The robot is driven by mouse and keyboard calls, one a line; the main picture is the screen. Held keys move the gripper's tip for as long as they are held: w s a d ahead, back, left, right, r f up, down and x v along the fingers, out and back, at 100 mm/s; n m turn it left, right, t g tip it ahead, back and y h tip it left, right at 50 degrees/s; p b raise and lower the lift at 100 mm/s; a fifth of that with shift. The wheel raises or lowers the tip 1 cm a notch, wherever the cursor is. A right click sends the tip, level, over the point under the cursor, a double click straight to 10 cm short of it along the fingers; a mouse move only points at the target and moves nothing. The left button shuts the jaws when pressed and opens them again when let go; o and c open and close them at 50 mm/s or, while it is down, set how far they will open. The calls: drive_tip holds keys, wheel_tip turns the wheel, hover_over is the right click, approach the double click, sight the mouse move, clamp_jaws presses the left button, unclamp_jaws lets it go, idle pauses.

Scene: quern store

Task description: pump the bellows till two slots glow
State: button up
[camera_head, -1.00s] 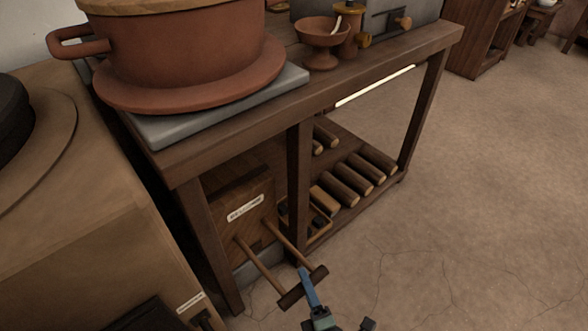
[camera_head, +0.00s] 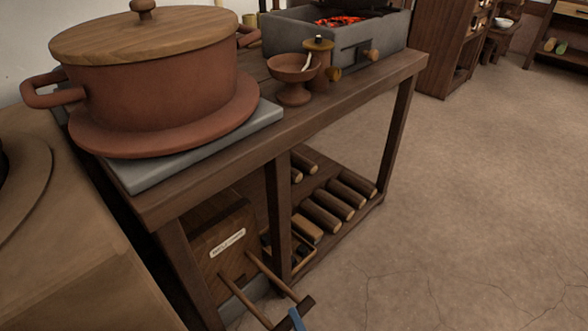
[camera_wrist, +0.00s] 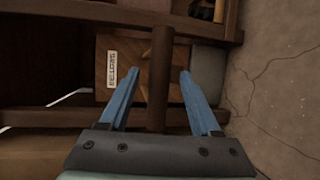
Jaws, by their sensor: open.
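The bellows (camera_head: 225,258) is a wooden box with a white label, low under the near end of the table. Two rods run out from it to a dark crossbar handle (camera_head: 306,303), cut by the lower picture edge. In the wrist view the bellows box (camera_wrist: 112,88) lies ahead, and the handle (camera_wrist: 160,82) stands between my fingers. My gripper (camera_wrist: 158,73) is open, one blue finger on each side of the bar; contact cannot be told. One blue fingertip shows at the handle in the head view. Red embers (camera_head: 340,21) glow in a grey hearth (camera_head: 350,52) on the table.
A large lidded clay pot (camera_head: 150,95) stands on a grey slab at the near table end. A clay bowl (camera_head: 293,70) and a small jar are beside the hearth. Several logs (camera_head: 340,205) lie on the lower shelf. The floor at right is clear.

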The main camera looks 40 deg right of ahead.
drive_tip(key=p+v, duration=0.3)
drive_tip(key=v, duration=0.7)
drive_tip(key=shift+s, duration=0.1)
